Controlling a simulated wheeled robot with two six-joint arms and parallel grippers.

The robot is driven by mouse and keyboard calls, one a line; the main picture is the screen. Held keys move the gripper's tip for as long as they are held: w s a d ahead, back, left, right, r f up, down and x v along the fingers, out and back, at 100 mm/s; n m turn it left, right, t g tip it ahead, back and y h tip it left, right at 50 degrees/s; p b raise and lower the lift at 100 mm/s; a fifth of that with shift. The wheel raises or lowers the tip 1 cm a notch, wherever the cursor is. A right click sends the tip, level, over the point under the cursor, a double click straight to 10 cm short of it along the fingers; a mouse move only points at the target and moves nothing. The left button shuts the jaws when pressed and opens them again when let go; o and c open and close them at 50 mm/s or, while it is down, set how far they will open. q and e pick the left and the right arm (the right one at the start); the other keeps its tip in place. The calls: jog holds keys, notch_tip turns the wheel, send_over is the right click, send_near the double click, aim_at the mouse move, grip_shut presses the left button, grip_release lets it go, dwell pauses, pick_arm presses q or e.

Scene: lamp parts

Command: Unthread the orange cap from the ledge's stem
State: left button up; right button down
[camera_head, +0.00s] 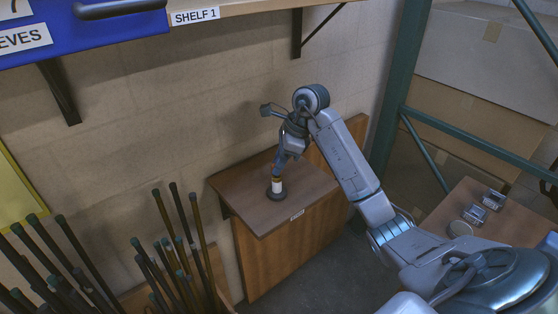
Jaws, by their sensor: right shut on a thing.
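The wooden ledge (240,192) juts from the wall in the middle of the view. On it stands a pale stem (277,187) on a dark round base (270,196). A small strip of the orange cap (277,178) shows at the top of the stem. My right gripper (279,170) comes down over the stem from above, with its bluish fingers shut on the orange cap. The fingers hide most of the cap, so I cannot tell how it sits on the thread. My left gripper is not in view.
A bin of upright dark rods (180,255) stands at the lower left, near the ledge. A shelf (240,8) with a blue bin (85,30) overhangs the wall. A green rack post (402,85) stands right. A brown table (450,205) with small metal items is at far right.

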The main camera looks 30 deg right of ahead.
jog(key=shift+r+n+g+p, duration=0.2)
jog(key=shift+n+g+p, duration=0.3)
jog(key=shift+n+p, duration=1)
jog(key=shift+w+n+g+y+p, duration=0.15)
jog(key=shift+n+g+y+p, duration=0.25)
jog(key=shift+n+p, duration=1.25)
jog(key=shift+f+m+p, duration=0.1)
jog(key=shift+m+p, duration=0.35)
jog(key=shift+p, duration=0.45)
jog(key=shift+p, duration=0.5)
jog(key=shift+w+n+g+p, duration=0.1)
jog(key=shift+n+g+p, duration=0.6)
jog(key=shift+n+p, duration=1.15)
jog(key=shift+m+p, duration=0.35)
jog(key=shift+m, duration=0.1)
